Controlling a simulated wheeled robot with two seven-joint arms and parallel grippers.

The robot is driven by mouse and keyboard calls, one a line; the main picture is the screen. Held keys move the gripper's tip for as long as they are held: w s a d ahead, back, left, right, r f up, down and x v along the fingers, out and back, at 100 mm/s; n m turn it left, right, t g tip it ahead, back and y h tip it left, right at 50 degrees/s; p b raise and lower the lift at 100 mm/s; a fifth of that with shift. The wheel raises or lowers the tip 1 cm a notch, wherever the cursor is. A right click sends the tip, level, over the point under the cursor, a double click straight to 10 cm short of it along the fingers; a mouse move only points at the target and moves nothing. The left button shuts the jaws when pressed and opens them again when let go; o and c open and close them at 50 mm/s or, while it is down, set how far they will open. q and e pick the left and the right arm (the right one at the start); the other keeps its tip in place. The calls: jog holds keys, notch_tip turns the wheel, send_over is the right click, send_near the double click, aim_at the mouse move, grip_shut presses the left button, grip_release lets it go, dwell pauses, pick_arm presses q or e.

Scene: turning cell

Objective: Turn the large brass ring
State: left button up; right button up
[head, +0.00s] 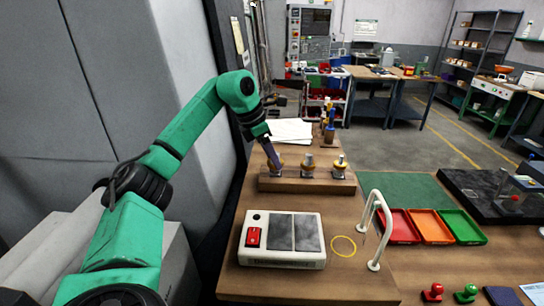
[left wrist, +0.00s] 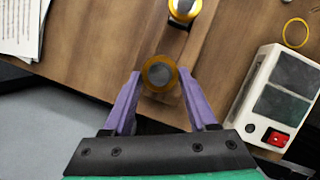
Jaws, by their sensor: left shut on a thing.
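Three brass rings with grey tops stand in a row on a wooden block (head: 306,184) on the bench. My left gripper (head: 273,158) reaches down to the leftmost brass ring (head: 279,164) and partly hides it. In the left wrist view this brass ring (left wrist: 160,73), with its dark grey centre, sits between the two purple fingertips, and the gripper is shut on it. The middle brass ring (head: 308,170) and the right brass ring (head: 340,168) stand free. I cannot tell surely which ring is largest. My right gripper is not in view.
A white box with a red switch (head: 282,238) stands in front of the block. A flat yellow circle (head: 343,246) and a white rail (head: 375,230) are right of it. Red, orange and green trays (head: 433,226) lie further right. Papers (head: 290,131) lie behind the block.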

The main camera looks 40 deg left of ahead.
pick_arm(q)
jog(key=shift+r, duration=0.1)
dwell(0.3)
jog(key=o, duration=1.4)
jog(key=v, duration=1.4)
jog(key=shift+s+a+r, duration=0.1)
jog(key=shift+r, duration=0.15)
